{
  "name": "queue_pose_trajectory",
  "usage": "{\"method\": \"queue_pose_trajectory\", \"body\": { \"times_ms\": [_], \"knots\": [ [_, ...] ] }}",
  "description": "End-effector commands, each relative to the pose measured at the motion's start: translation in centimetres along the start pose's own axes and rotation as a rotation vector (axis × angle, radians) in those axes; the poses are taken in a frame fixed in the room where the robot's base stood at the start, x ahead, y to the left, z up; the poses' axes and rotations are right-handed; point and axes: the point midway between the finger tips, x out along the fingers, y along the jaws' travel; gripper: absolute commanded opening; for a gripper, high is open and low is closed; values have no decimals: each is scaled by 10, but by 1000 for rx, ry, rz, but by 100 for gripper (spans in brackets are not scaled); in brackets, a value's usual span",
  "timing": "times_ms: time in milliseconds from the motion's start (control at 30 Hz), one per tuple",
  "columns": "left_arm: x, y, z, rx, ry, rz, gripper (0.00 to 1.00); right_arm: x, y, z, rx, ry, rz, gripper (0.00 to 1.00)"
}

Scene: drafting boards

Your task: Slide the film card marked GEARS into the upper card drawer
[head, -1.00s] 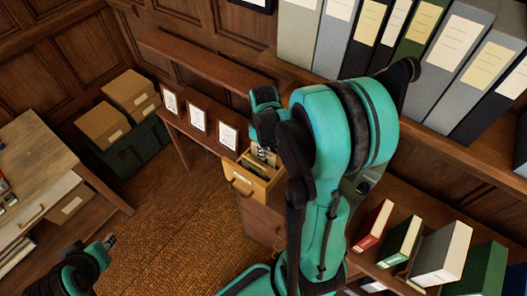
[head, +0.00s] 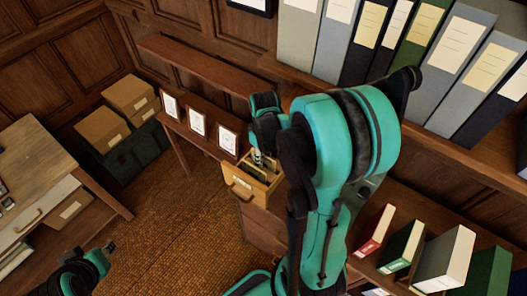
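The upper card drawer (head: 240,186) is pulled open at the top of a small wooden cabinet (head: 262,228). Upright dividers or cards show inside it. My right gripper (head: 257,159) points down over the drawer's back part. Its fingertips are small and partly hidden by my own arm, so I cannot tell whether it is open or holds a card. My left gripper (head: 109,247) is at the lower left, far from the drawer, and its finger state is unclear. I cannot read the word GEARS anywhere or pick out that film card.
Three white framed cards (head: 197,122) stand on a low wooden bench left of the drawer. Cardboard boxes (head: 101,133) and a dark crate (head: 126,153) stand behind. A desk (head: 35,165) is at left. Binders (head: 350,35) and books (head: 405,245) fill shelves at right. The floor between is clear.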

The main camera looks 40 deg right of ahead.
Motion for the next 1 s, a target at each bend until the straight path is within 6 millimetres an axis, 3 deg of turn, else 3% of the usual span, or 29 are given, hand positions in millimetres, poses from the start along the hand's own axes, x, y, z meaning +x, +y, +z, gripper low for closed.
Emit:
{"method": "queue_pose_trajectory", "body": {
  "times_ms": [600,1000],
  "knots": [
    [0,0,0,0,0,0,31,-106,0,0,0,0,0,30],
    [0,0,0,0,0,0,31,-117,0,0,0,0,0,30]
  ]
}}
